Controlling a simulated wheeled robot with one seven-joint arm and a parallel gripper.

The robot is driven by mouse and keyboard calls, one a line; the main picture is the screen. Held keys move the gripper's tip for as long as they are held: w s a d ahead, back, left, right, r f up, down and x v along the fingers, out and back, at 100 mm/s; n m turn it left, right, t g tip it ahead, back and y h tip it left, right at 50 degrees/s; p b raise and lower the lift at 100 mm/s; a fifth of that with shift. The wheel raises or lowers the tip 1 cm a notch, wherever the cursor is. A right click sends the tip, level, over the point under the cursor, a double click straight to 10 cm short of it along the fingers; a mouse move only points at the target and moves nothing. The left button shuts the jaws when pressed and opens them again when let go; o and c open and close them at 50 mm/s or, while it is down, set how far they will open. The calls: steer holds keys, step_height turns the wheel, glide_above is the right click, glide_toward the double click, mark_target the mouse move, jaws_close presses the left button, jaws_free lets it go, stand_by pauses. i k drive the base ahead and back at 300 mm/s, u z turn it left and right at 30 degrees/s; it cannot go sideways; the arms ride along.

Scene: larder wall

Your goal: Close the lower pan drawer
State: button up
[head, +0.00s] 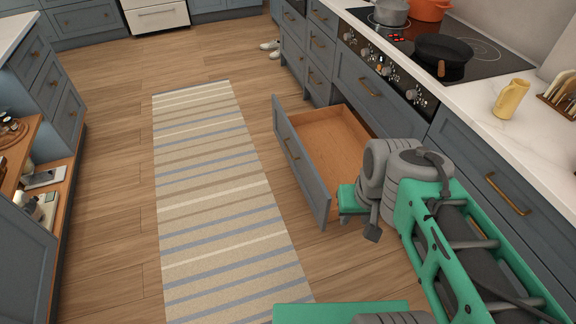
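The lower pan drawer (296,158) is pulled well out from the cabinet under the cooktop in the head view. My green and grey arm reaches in from the lower right and covers the drawer's near right corner. My gripper (373,232) seems to be at the arm's end beside the drawer's near side. Its fingers do not show clearly, and I cannot tell whether it touches the drawer.
A striped rug (210,200) lies on the wooden floor left of the drawer, with free room. The worktop above holds a black pan (443,50), a grey pot (391,12), an orange pot (429,8) and a yellow jug (511,98). Shoes (271,47) lie by the far cabinets.

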mark_target(323, 149)
steer(key=u, duration=0.55)
steer(key=i, duration=0.7)
steer(key=u, duration=0.6)
steer(key=i, duration=0.45)
steer(key=u, duration=0.05)
